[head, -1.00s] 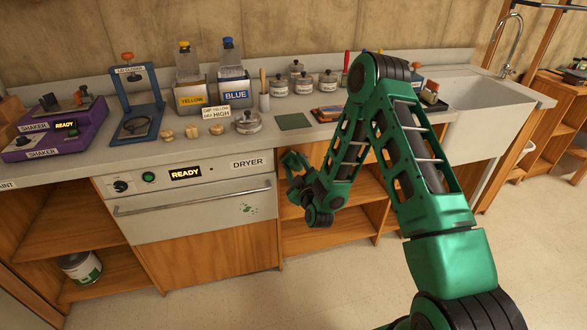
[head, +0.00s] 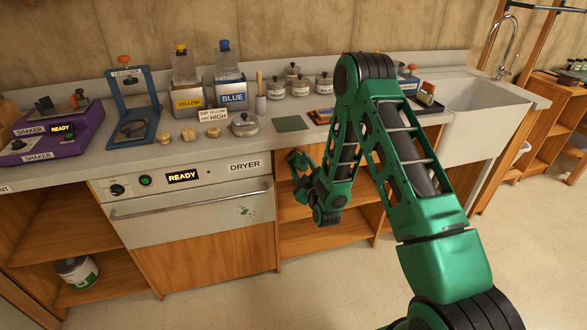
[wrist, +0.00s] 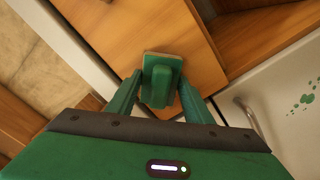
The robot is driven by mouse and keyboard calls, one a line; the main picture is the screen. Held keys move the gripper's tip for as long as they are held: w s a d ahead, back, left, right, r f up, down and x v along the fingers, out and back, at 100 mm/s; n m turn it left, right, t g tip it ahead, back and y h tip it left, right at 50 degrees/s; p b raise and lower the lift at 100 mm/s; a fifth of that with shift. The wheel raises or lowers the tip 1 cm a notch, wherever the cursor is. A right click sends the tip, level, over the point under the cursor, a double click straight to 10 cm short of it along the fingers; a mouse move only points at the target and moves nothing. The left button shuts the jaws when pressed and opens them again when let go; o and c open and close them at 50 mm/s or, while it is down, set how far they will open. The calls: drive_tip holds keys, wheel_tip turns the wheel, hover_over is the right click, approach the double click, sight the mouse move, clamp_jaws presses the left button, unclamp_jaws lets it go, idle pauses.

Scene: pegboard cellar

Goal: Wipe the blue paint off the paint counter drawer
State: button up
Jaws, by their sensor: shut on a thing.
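My gripper (wrist: 160,92) is shut on a green block with a tan edge (wrist: 161,72), like a scrubber. In the head view my gripper (head: 298,165) hangs in front of the counter, right of the dryer, and the block is hard to make out there. Green spots of paint (head: 245,211) mark the right part of the white, handled dryer front (head: 160,222). The spots also show at the right edge of the wrist view (wrist: 305,97), apart from the block. I see no blue paint on any drawer front.
The counter top holds a purple shaker (head: 55,132), a blue clamp stand (head: 135,115), yellow and blue paint boxes (head: 231,94), a lidded pot (head: 244,125) and jars. The dryer handle (head: 190,201) sticks out. Open shelves (head: 325,228) lie behind my gripper. The floor in front is clear.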

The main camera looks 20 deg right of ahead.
sight(291, 164)
drive_tip(key=shift+d, duration=2.1)
drive_tip(key=shift+w+a, duration=0.2)
drive_tip(key=shift+a, duration=1.8)
drive_tip(key=shift+s+a, duration=0.1)
drive_tip(key=shift+a, duration=1.7)
drive_tip(key=shift+s, duration=0.1)
drive_tip(key=shift+s, duration=2.95)
drive_tip(key=s, duration=0.3)
